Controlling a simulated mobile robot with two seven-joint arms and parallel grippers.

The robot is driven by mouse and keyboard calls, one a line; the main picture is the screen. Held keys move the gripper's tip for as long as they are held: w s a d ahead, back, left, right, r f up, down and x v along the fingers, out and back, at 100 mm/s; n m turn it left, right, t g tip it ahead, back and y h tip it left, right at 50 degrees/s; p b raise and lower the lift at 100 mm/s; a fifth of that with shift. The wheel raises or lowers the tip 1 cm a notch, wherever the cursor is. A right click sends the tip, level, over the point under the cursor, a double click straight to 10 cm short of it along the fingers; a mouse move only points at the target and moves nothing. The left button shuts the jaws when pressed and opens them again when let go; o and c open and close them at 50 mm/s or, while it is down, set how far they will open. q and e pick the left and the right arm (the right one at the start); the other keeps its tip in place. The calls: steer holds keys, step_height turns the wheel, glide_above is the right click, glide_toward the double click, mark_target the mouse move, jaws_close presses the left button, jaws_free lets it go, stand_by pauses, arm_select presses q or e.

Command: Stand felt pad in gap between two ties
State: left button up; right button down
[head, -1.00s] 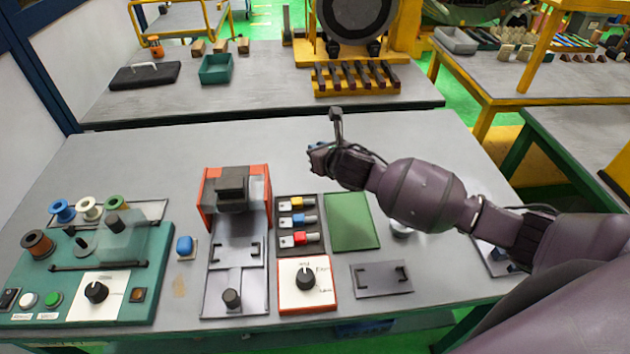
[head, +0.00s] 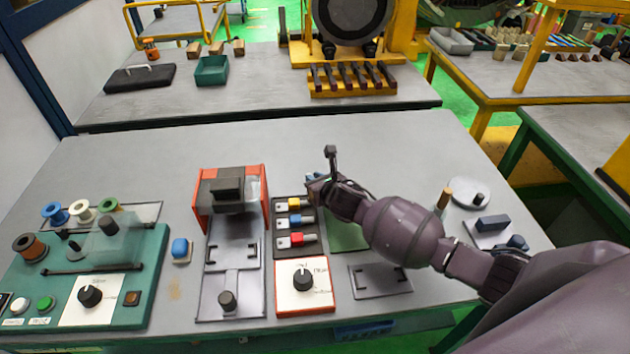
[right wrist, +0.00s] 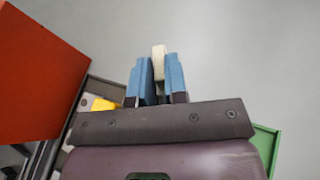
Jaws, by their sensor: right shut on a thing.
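My right gripper (head: 316,180) is above the table, just behind the rack of coloured blocks. In the right wrist view its two blue fingers are closed on a small cream pad (right wrist: 159,62), which looks like the felt pad. The pad stands up between the fingers and sticks out a little past their tips. It is held clear, with bare grey table beyond it. In the head view the pad is too small or hidden to make out. I cannot make out the two ties for certain. My left gripper is not in view.
The orange and grey machine (head: 231,197) stands left of the gripper. The rack with yellow, blue and red blocks (head: 282,226) is just in front. A green mat (head: 345,238) lies partly under my right arm. The table behind the gripper is clear.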

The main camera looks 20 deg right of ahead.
steer(key=c, duration=1.6)
jaws_free()
steer(key=shift+f, duration=0.1)
steer(key=o, duration=0.5)
steer(key=shift+c, duration=0.2)
